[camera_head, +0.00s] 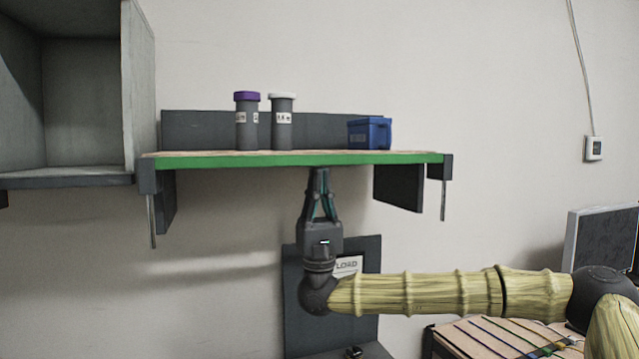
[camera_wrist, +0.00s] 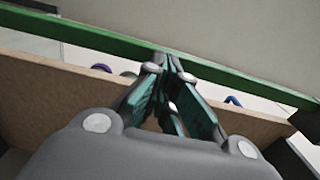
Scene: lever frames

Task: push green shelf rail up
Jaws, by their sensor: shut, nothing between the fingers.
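The green shelf rail (camera_head: 215,161) runs along the front edge of a wall shelf and looks close to level in the head view. It also crosses the wrist view as a green strip (camera_wrist: 95,42). My gripper (camera_head: 319,172) points straight up, with its fingertips just under the rail near the middle of its length. In the wrist view the fingertips (camera_wrist: 168,62) are together, overlapping the green strip in the picture. The gripper is shut with nothing in it. I cannot tell whether the tips touch the rail or the shelf underside.
On the shelf stand a purple-capped tube (camera_head: 247,125), a white-capped tube (camera_head: 282,125) and a blue box (camera_head: 372,133). A grey open cabinet (camera_head: 140,90) is close to the shelf's left end. A dark panel (camera_head: 297,300) stands behind my wrist.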

